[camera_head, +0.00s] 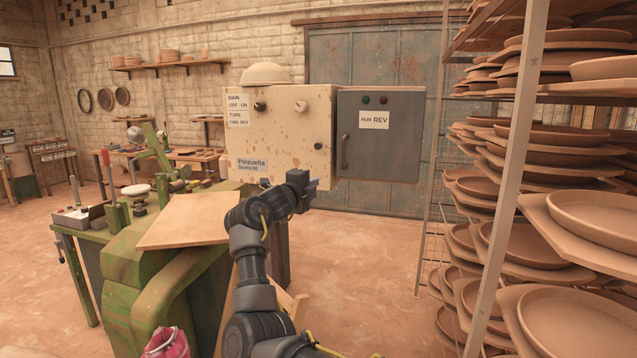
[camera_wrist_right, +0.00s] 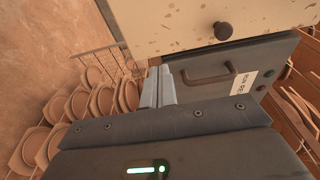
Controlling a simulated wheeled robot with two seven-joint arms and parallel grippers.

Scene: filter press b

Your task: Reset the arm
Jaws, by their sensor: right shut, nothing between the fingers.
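My right gripper (camera_head: 312,184) is in front of the lower right part of the cream control box (camera_head: 280,125), held up on my dark arm. It is shut and empty. In the right wrist view its two fingers (camera_wrist_right: 158,88) lie together, with the grey door (camera_wrist_right: 235,70) and its handle just beyond them. I cannot tell whether the fingertips touch anything. The grey door (camera_head: 378,150) stands at the right of the box, with a dark handle and a "RUN REV" label. My left gripper is not in view.
A green machine (camera_head: 135,265) with a wooden board (camera_head: 187,220) on it stands left of my arm. A rack with several clay plates (camera_head: 590,215) fills the right side. A bowl (camera_head: 265,73) sits on the box. Open floor (camera_head: 345,270) lies between box and rack.

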